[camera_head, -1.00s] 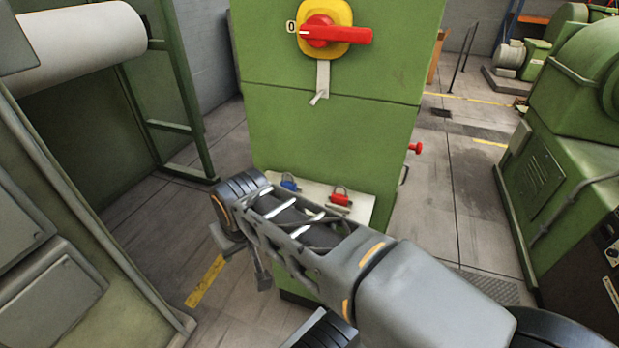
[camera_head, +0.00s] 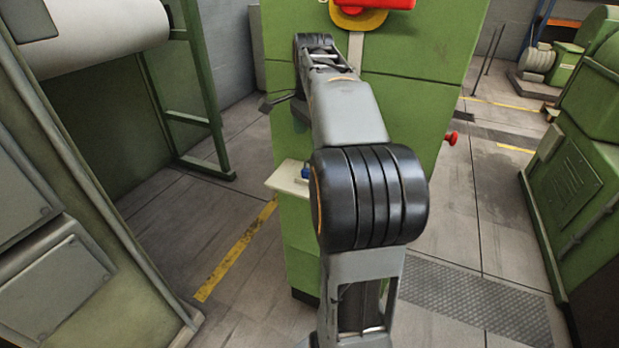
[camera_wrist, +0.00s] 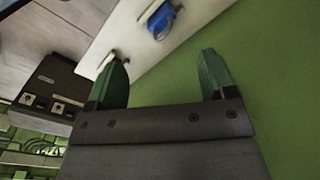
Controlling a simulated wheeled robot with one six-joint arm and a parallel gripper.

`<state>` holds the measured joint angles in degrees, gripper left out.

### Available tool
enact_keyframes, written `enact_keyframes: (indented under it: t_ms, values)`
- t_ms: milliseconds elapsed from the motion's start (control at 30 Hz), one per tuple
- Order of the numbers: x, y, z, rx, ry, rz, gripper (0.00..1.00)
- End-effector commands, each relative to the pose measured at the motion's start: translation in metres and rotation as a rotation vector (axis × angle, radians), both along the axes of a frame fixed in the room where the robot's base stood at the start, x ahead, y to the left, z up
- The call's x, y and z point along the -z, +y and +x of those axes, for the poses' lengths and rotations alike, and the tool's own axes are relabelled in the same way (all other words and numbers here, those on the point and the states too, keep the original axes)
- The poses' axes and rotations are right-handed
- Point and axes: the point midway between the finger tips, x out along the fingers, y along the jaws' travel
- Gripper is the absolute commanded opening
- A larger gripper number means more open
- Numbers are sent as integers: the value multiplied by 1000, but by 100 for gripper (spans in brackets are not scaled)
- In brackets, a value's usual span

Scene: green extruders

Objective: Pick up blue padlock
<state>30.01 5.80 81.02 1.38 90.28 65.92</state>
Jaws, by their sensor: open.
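The blue padlock (camera_head: 305,172) lies on a small pale shelf (camera_head: 284,179) on the front of the green cabinet; my arm covers the rest of the shelf in the head view. In the wrist view the blue padlock (camera_wrist: 161,22) with its grey shackle is at the top, on the pale shelf (camera_wrist: 125,32), beyond the fingertips. My gripper (camera_wrist: 165,70) is open and empty, its two green fingers apart. A bit of red, likely the red padlock, shows behind the left finger. In the head view the gripper is at the cabinet front, mostly hidden.
The green cabinet (camera_head: 415,110) carries a red and yellow rotary switch (camera_head: 358,14) at the top and a red knob (camera_head: 451,138) on its right side. Machines stand left and right. Open floor (camera_head: 480,215) lies on the cabinet's right.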

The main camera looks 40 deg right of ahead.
Motion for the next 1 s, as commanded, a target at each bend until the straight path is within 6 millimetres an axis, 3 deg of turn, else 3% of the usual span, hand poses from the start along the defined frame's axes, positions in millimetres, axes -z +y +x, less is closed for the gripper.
enact_keyframes:
  t_ms: [200, 533, 800, 1000]
  values:
    - [37, 1, 2, -3, 1, 0, 77]
    - [58, 1, 4, -5, -1, 0, 77]
    - [93, 2, 7, -5, 0, 0, 77]
    - [104, 2, 7, -5, -2, -1, 77]
